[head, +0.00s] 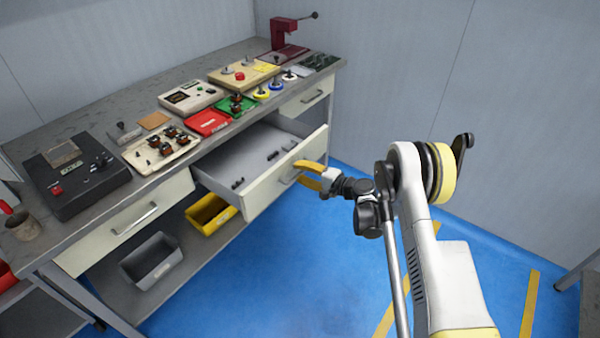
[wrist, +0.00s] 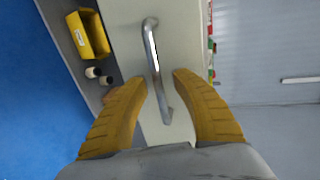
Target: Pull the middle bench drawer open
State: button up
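The middle bench drawer (head: 262,184) stands well pulled out from the bench, with several small dark parts inside it. Its cream front (wrist: 130,45) fills the middle of the wrist view. The metal bar handle (wrist: 153,50) runs between my yellow fingers there; in the head view it is partly hidden behind them. My gripper (head: 300,174) is at the drawer front by the handle. In the wrist view my gripper (wrist: 161,82) has its fingers apart, one on each side of the handle, with gaps visible. I cannot tell how deep the handle sits between them.
The left drawer (head: 130,222) and right drawer (head: 305,98) are shut. A yellow bin (head: 208,214) and a grey bin (head: 150,261) are on the lower shelf. The bench top (head: 75,118) carries devices and trays. The blue floor (head: 330,260) before the drawer is clear.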

jog(key=v, duration=1.2)
jog(key=shift+f, duration=0.1)
jog(key=s+r+n+g+h, duration=0.1)
jog(key=s+r+n+h, duration=0.3)
jog(key=r, duration=0.6)
jog(key=s+r+m+g+h, duration=0.1)
jog(key=s+r, duration=0.4)
jog(key=r, duration=0.4)
jog(key=s+d+r+n+h, duration=0.1)
jog(key=s+d+h, duration=0.1)
jog(key=s, duration=0.6)
jog(key=s+d+r+n+h, duration=0.2)
jog(key=s+d, duration=0.2)
jog(key=s, duration=0.5)
jog(key=s+d+r+n+h, duration=0.1)
jog(key=s+d+h, duration=0.2)
jog(key=s, duration=0.6)
jog(key=shift+s+r+n, duration=0.2)
jog(key=shift+r+n, duration=0.1)
